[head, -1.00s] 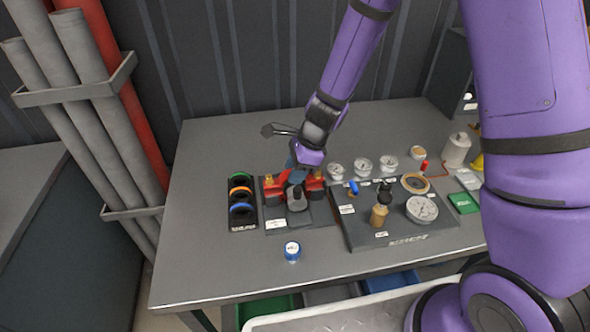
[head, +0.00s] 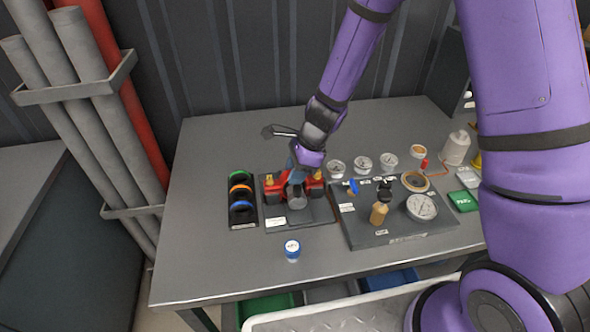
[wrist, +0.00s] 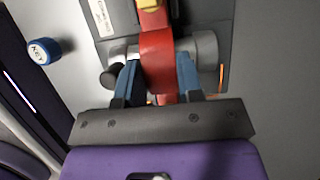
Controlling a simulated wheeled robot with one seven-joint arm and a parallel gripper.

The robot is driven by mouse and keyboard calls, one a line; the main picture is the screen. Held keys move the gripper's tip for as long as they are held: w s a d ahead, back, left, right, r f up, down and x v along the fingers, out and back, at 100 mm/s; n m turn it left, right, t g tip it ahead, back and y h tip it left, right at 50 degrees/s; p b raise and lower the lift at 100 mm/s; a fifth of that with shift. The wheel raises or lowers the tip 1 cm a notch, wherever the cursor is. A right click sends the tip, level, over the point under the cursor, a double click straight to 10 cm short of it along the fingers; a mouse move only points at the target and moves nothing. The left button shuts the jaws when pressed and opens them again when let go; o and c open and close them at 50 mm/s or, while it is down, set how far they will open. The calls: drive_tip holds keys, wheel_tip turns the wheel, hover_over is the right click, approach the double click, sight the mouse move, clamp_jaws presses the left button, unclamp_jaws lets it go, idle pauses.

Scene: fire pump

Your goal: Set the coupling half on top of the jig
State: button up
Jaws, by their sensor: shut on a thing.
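The coupling half (head: 274,189) is a red arched piece with yellow fittings near its ends. In the wrist view the red coupling half (wrist: 155,43) crosses over the grey cylindrical jig (wrist: 206,45). In the head view the jig's round grey end (head: 297,202) faces front, below the red piece. My gripper (wrist: 159,77) is shut on the coupling half, a blue finger on each side. The gripper (head: 297,171) hides its middle in the head view. Coupling half and jig look very close; whether they touch is hidden.
A rack with green, orange and blue rings (head: 241,223) is at the left. A blue-sided cap (head: 292,250) stands in front. A dark board (head: 362,239) with a gauge (head: 422,207) and small parts is at the right. The table's left side is clear.

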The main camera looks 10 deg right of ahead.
drive_tip(key=shift+f, duration=0.3)
drive_tip(key=o, duration=0.7)
drive_tip(key=shift+c, duration=0.2)
drive_tip(key=shift+r, duration=1.8)
drive_tip(key=o, duration=0.8)
